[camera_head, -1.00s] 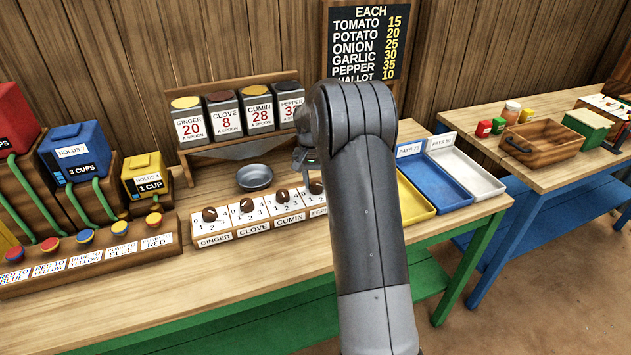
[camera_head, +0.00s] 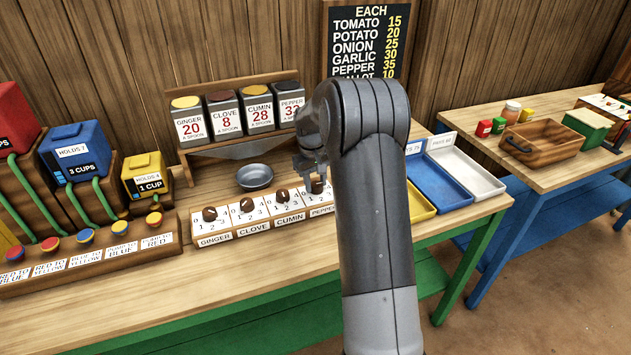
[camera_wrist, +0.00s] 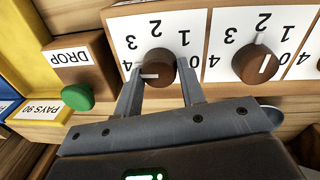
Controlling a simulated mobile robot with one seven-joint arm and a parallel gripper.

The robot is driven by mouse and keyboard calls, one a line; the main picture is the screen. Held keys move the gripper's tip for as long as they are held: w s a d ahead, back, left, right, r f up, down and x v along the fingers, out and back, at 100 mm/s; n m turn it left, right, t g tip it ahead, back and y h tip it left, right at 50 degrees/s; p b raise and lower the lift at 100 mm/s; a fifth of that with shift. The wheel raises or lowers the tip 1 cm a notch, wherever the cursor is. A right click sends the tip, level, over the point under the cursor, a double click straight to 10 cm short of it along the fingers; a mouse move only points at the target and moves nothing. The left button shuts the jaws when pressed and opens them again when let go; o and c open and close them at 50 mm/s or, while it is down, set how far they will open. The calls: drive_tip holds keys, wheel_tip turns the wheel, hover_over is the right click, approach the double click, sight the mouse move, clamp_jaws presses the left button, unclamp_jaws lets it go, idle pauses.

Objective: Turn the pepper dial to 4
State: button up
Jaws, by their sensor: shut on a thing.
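The pepper dial (camera_wrist: 157,62) is a brown knob on a white plate numbered 0 to 4, upside down in the wrist view. My gripper (camera_wrist: 160,72) is shut on this knob, one finger on each side. The knob's white line lies sideways, toward the side where the 4 is printed. In the head view the pepper dial (camera_head: 318,187) is at the right end of the dial row, partly covered by my gripper (camera_head: 314,183).
The cumin dial (camera_wrist: 256,64) sits close beside the pepper dial. A DROP block with a green button (camera_wrist: 77,97) stands on the other side. A grey bowl (camera_head: 256,176) is behind the dials, below the spice boxes (camera_head: 224,117).

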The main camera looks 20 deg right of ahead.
sight(313, 185)
drive_tip(key=shift+n, duration=0.3)
drive_tip(key=o, duration=1)
drive_tip(key=r, duration=1)
drive_tip(key=shift+s+a+r, duration=0.1)
drive_tip(key=shift+a+r, duration=0.3)
